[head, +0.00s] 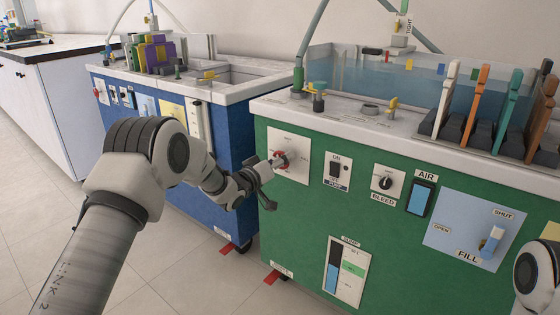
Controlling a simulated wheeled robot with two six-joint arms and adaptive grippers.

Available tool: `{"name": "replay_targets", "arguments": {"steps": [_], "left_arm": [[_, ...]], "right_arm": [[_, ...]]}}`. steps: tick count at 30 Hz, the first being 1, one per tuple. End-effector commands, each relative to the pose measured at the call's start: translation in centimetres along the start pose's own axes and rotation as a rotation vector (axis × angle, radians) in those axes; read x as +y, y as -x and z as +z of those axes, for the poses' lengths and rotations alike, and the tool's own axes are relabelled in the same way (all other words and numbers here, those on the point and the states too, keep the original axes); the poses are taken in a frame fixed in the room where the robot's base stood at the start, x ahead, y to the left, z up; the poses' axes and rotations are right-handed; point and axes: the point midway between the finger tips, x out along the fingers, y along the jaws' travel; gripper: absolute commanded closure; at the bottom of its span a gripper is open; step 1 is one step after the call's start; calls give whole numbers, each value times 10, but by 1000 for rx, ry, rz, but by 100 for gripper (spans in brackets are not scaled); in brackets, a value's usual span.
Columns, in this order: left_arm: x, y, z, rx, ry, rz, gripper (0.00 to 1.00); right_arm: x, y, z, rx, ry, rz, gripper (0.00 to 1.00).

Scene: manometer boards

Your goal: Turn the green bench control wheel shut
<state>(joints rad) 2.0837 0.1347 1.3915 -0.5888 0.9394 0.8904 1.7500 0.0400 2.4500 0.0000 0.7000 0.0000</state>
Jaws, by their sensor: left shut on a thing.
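The green bench (300,225) stands at the centre and right. The fingers cover part of the wheel, and the plate's markings are too small to read. Only a rounded part of my right arm shows at the right edge; its gripper is out of view.
Right of the wheel are a pump switch (336,171), a bleed knob (386,183), an air gauge (420,197) and a fill lever (491,242). A sump gauge (346,270) sits lower. A blue bench (232,140) stands close on the left, behind my left arm.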

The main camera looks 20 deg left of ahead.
Motion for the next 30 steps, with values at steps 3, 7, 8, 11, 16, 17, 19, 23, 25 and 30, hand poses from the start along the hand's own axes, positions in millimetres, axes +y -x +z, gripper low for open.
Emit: {"name": "replay_targets", "arguments": {"steps": [3,7,8,11,16,17,19,23,25,30], "left_arm": [[0,0,0,0,-9,0,74],[0,0,0,0,-37,0,74],[0,0,-1,0,-48,-1,74],[1,0,-1,0,-92,-1,74],[1,0,-1,0,-205,-1,74],[1,0,-1,0,-229,-1,74],[1,0,-1,0,-289,-1,74],[1,0,-1,-1,-411,-1,74],[1,0,0,-2,-478,-1,74],[1,0,0,-2,-640,-1,74]], "right_arm": [[0,1,0,0,0,0,100],[0,3,0,0,0,0,100],[0,4,0,0,0,0,100],[0,6,0,0,0,0,100],[0,13,0,0,0,0,100],[0,14,0,0,0,0,100],[0,17,0,0,0,0,100],[0,22,0,0,0,0,100],[0,24,0,0,0,0,100],[0,28,0,0,0,0,100]]}}
